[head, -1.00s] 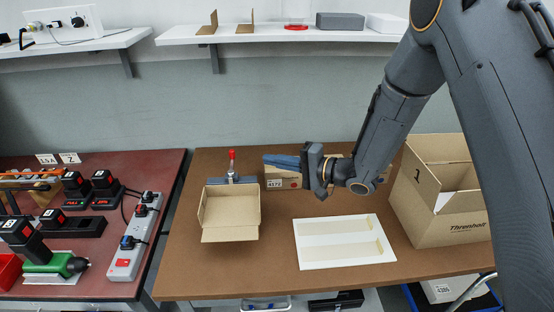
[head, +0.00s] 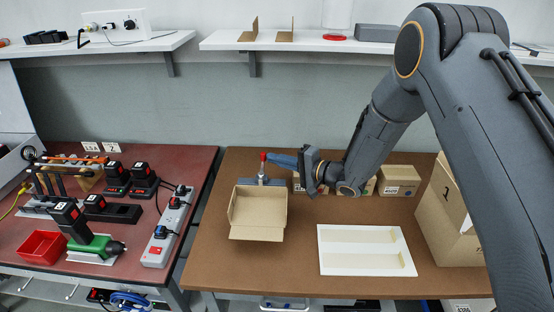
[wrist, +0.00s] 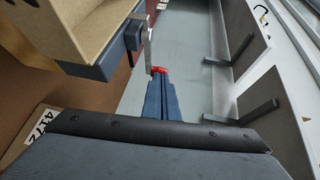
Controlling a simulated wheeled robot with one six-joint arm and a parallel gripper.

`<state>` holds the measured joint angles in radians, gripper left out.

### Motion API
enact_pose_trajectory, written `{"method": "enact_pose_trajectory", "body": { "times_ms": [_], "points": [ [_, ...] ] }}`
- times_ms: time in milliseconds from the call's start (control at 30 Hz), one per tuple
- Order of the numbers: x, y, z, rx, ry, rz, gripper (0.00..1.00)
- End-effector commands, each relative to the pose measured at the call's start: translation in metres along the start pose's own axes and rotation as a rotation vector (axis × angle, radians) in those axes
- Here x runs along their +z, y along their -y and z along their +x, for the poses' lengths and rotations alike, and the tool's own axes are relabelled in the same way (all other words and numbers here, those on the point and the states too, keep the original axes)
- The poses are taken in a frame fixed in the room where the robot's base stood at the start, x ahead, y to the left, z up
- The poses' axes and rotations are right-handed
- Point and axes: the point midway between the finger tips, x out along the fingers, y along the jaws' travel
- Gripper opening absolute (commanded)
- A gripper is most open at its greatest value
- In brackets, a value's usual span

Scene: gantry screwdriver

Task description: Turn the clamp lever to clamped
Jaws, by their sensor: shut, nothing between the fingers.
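The clamp lever (head: 263,167) stands upright behind the open cardboard box, with a red tip and a metal shank. It rises from a blue-grey clamp bar (head: 246,181) at the box's back edge. My gripper (head: 271,158) is shut and empty, its blue fingers pointing left with their tips right at the lever's red end. In the wrist view the red lever tip (wrist: 159,70) shows just past the closed fingertips (wrist: 159,80). I cannot tell whether they touch. The clamp bar (wrist: 100,66) also shows there, against the box.
The open cardboard box (head: 257,212) sits on the brown table. A white board with two pale strips (head: 365,272) lies to its right. Small cartons (head: 399,180) and a large box (head: 445,225) stand farther right. The red bench (head: 195,158) at left holds tools and a power strip (head: 165,230).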

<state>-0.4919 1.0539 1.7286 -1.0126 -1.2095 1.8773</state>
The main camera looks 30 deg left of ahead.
Motion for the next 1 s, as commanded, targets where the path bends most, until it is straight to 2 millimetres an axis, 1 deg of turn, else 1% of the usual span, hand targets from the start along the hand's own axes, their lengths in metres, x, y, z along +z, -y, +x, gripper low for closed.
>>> {"method": "enact_pose_trajectory", "body": {
  "times_ms": [67, 300, 667, 767, 833, 1000],
  "points": [
    [0.000, 0.000, 0.001, 0.000, 0.000, 0.000, 0.00],
    [0.001, 0.000, 0.016, 0.000, 0.002, 0.000, 0.00],
    [0.003, 0.004, 0.018, -0.002, 0.006, -0.004, 0.00],
    [0.003, 0.005, 0.010, -0.002, 0.006, -0.004, 0.00],
    [0.002, 0.005, -0.001, -0.002, 0.004, -0.003, 0.00],
    [-0.005, 0.003, -0.039, -0.002, -0.002, 0.001, 0.00]
  ]
}}
